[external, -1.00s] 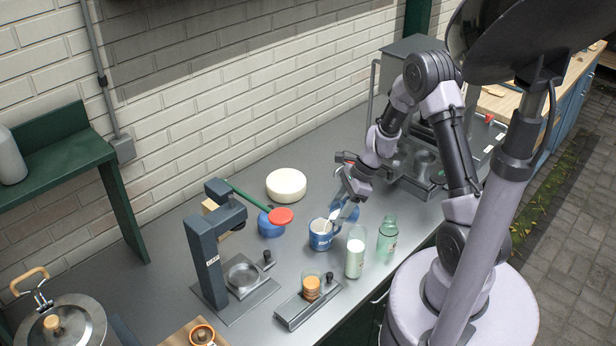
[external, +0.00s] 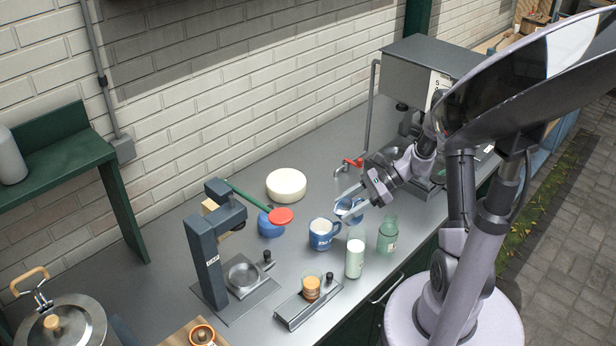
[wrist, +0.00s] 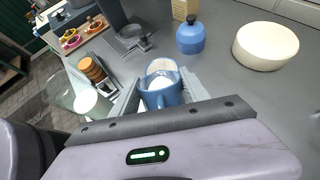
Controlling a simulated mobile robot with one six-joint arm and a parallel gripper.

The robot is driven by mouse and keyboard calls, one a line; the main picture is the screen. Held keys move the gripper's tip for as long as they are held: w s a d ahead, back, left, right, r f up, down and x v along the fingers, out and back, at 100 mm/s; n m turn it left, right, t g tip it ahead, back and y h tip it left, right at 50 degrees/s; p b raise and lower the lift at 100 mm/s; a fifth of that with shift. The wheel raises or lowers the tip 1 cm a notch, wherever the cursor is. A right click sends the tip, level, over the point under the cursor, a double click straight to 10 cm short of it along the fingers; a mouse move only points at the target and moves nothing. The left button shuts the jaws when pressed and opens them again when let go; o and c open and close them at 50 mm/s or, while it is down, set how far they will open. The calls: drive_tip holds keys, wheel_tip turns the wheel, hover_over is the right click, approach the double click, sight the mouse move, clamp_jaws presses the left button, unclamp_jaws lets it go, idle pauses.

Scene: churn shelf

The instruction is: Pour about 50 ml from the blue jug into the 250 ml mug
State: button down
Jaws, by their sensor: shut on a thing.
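The blue mug (external: 321,238), with a pale inside, stands upright on the grey counter. In the wrist view the mug (wrist: 162,64) shows just beyond the jug. The blue jug (external: 349,207) is in my gripper (external: 354,201), right of and behind the mug in the external view. In the wrist view my gripper (wrist: 160,97) is shut on the jug (wrist: 161,99), a finger on each side. The jug looks near upright, with white liquid showing inside. I cannot tell how much liquid is in the mug.
A glass of white liquid (external: 355,258) and a green bottle (external: 388,236) stand close to the mug. A blue round bottle (external: 268,227), a white round block (external: 286,184) and a dark stand (external: 205,255) are further left.

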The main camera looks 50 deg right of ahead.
sight(358, 200)
drive_tip(key=d+y, duration=0.1)
drive_tip(key=s+d+t, duration=0.1)
drive_tip(key=d+r+y, duration=0.1)
drive_tip(key=shift+s+r+t+y+b, duration=0.1)
drive_tip(key=shift+s+t+y+b, duration=0.15)
drive_tip(key=shift+t+y+b, duration=0.05)
wheel_tip(358, 200, up, 8)
drive_tip(key=s+d+t+y+p, duration=0.1)
drive_tip(key=d+t+y+p, duration=0.1)
drive_tip(key=y+p, duration=0.1)
drive_tip(key=shift+s+d, duration=0.15)
drive_tip(key=shift+s, duration=0.2)
drive_tip(key=shift+f, duration=0.2)
idle(1.7)
